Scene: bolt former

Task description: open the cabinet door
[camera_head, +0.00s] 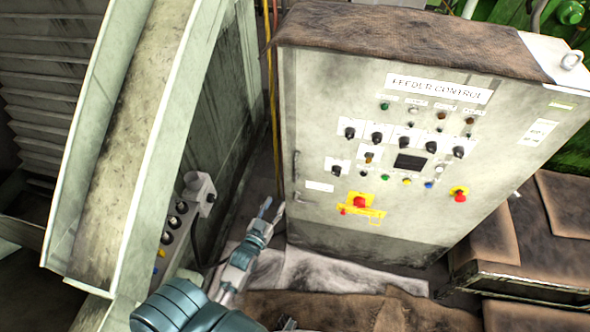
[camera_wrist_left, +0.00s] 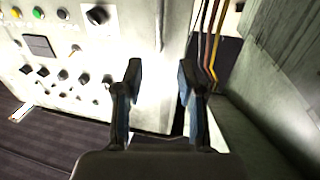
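The cabinet door (camera_head: 330,120) is the pale grey front panel labelled FEEDER CONTROL, and it looks shut. A slim vertical handle (camera_head: 296,166) is on its left edge. My left gripper (camera_head: 272,208) is open and empty, low and left of the handle, near the cabinet's left edge. In the left wrist view the two fingers (camera_wrist_left: 160,76) are spread apart with nothing between them. The cabinet front (camera_wrist_left: 120,45) lies beyond them, with a slim upright part (camera_wrist_left: 159,25) that looks like the handle.
A grey machine with a curved chute (camera_head: 125,130) stands on the left, with a small control box (camera_head: 178,225) beside my left arm. Brown cloth-covered boxes (camera_head: 545,225) stand at the right. Cloths (camera_head: 320,272) lie on the floor before the cabinet. Yellow pipes (camera_head: 272,110) run behind its left side.

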